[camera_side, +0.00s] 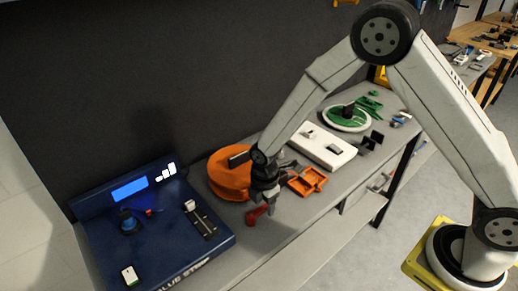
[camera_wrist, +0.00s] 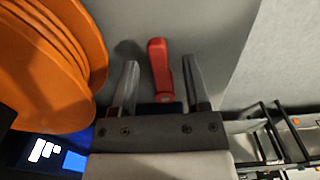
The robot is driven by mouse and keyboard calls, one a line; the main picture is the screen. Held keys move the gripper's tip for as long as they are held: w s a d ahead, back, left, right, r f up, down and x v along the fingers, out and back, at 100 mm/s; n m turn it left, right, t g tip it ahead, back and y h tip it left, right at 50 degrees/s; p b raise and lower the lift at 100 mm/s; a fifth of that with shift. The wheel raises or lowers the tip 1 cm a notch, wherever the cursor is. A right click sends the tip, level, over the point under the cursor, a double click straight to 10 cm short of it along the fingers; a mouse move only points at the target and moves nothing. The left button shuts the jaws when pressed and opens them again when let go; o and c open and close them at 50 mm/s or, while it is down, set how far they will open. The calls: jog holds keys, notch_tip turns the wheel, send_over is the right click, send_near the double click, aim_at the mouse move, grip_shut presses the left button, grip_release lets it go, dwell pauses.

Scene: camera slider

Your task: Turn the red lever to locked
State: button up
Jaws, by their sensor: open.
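The red lever (camera_wrist: 159,68) shows in the wrist view between my two fingers, with a gap on both sides. Its lower end meets a dark part that my gripper body partly hides. In the side view the red lever (camera_side: 255,215) shows just below and left of my gripper (camera_side: 266,203), near the front edge of the bench. My gripper (camera_wrist: 159,80) is open, with nothing held between its fingers. I cannot tell how far the lever lies beyond the fingertips. No locked mark can be read.
An orange ridged round object (camera_side: 228,178) stands close left of my gripper. A blue console (camera_side: 160,245) with a screen, knob and slider lies further left. Orange trays (camera_side: 307,180) and a white panel (camera_side: 323,147) lie to the right. The bench's front edge is near.

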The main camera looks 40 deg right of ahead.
grip_shut()
dwell(1.5)
